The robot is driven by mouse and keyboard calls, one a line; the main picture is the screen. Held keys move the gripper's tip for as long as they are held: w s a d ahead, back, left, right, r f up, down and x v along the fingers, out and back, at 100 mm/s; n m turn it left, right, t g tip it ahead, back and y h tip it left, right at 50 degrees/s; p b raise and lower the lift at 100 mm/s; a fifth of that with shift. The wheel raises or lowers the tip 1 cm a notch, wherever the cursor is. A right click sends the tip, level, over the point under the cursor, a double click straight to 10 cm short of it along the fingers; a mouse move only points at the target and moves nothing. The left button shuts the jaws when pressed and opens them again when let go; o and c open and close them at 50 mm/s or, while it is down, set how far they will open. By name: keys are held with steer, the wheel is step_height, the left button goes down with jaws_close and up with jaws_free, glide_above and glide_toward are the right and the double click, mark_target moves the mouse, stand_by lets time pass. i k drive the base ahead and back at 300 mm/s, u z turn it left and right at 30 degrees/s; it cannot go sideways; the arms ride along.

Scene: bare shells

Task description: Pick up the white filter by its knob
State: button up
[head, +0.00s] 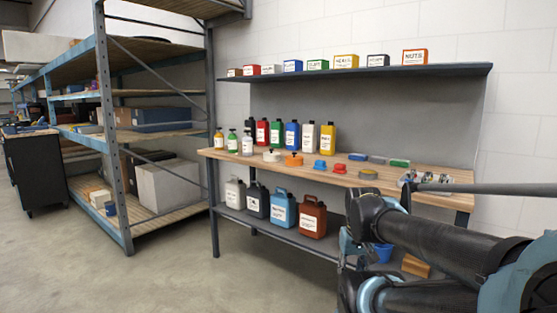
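The white filter (272,155) is a low, round, whitish piece with a small dark knob on top. It stands upright near the front edge of the wooden workbench top (228,156), left of the middle. An orange filter (293,160) of similar shape, also with a dark knob, stands just to its right. My arm fills the lower right of the head view, well to the right of the white filter and apart from it. I cannot make out my gripper's fingers in this view.
Several bottles (328,138) stand behind the filters. Red and blue caps (340,169) and small metal parts lie to the right. A shelf (350,73) with several labelled boxes hangs above. Jugs (283,211) stand on the lower shelf. The floor (190,275) in front is clear.

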mark_target(268, 157)
steer(key=i, duration=0.9)
steer(key=u, duration=0.05)
